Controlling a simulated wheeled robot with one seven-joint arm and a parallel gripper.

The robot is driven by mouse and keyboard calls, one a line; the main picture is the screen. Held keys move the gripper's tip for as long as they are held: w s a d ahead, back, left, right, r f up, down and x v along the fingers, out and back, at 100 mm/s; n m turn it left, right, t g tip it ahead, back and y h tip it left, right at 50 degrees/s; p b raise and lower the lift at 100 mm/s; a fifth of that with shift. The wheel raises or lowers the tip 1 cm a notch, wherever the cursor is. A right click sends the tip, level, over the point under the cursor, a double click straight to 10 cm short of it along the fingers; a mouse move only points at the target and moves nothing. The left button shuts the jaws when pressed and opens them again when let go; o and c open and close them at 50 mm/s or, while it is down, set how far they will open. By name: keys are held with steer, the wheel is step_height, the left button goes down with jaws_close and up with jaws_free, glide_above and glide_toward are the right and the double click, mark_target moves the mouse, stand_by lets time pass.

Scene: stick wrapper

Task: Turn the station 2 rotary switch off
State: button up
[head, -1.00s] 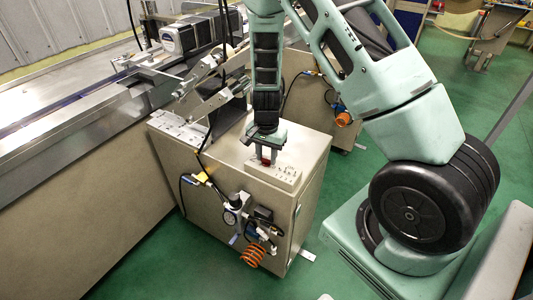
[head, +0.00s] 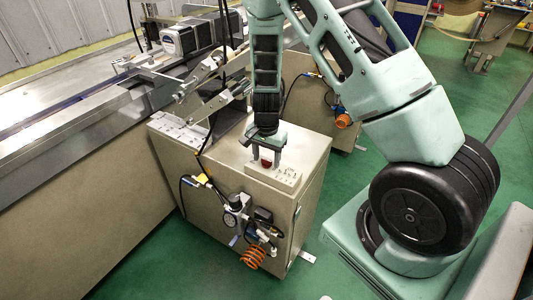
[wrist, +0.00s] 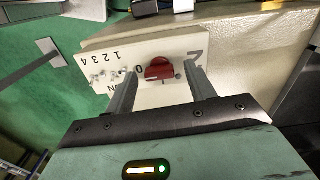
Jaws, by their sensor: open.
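In the head view my gripper (head: 267,158) points down over the panel (head: 287,178) on top of the beige cabinet, with the red knob (head: 266,163) partly hidden between the fingers.
The beige cabinet (head: 235,185) carries a regulator, hoses and an orange coiled hose (head: 252,258) on its front. A second white panel (head: 178,130) lies on its left side. A metal conveyor (head: 60,125) runs along the left.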

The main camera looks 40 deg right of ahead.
mark_target(267, 160)
step_height(267, 160, up, 18)
steer(key=shift+f, duration=0.25)
stand_by(0.6)
steer(key=s+a+r+n+y, duration=0.1)
steer(key=s+a+r+n, duration=0.1)
steer(key=s+a+n, duration=0.5)
steer(key=s+a+r+n, duration=0.2)
steer(key=a+n, duration=0.1)
steer(key=a, duration=0.8)
steer(key=s+a+r+n, duration=0.1)
steer(key=s+a+n, duration=0.2)
steer(key=s+n, duration=0.2)
steer(key=s+a+n, duration=0.3)
steer(key=s+n, duration=0.3)
steer(key=s, duration=0.4)
steer(key=shift+s+a+r, duration=0.15)
steer(key=shift+a+r, duration=0.2)
steer(key=shift+a, duration=0.05)
